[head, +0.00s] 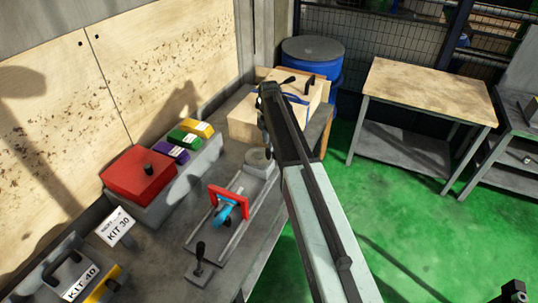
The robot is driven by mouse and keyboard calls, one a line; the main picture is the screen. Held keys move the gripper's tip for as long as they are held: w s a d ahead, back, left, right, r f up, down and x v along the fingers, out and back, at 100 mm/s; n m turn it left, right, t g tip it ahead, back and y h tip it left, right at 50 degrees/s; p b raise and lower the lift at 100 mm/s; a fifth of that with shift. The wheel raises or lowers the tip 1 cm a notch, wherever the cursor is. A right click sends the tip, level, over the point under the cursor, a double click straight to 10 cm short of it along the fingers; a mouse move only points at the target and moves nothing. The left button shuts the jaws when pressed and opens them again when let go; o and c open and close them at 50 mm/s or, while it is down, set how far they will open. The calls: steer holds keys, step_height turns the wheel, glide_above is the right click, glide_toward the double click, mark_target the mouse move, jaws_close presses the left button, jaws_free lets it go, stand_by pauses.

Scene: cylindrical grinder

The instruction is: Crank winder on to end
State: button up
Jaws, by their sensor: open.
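My gripper (264,100), dark grey, is at the far end of my arm, over the back of the bench. Its jaws are open, and I see nothing held in them. Just behind it is a pale wooden box-like unit (250,122) with black handle-like parts (305,86) on top. This may be the winder, but my arm hides part of it. I cannot tell whether the gripper touches it. Nearer on the bench is a grey railed fixture (222,252) with a red frame (229,201), a blue part (225,211) and an upright black-knobbed lever (200,252).
A red block (139,187) and yellow, green and purple blocks (188,139) sit in a grey holder along the wall. KIT 30 (116,229) and KIT 40 (79,285) signs stand at lower left. A blue drum (330,68) is behind. Green floor (410,235) at right is open.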

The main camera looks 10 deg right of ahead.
mark_target(269, 152)
step_height(269, 152, down, 6)
steer(key=b, duration=0.5)
steer(key=shift+f, duration=0.15)
jaws_close()
steer(key=shift+d, duration=0.1)
steer(key=shift+s, duration=0.15)
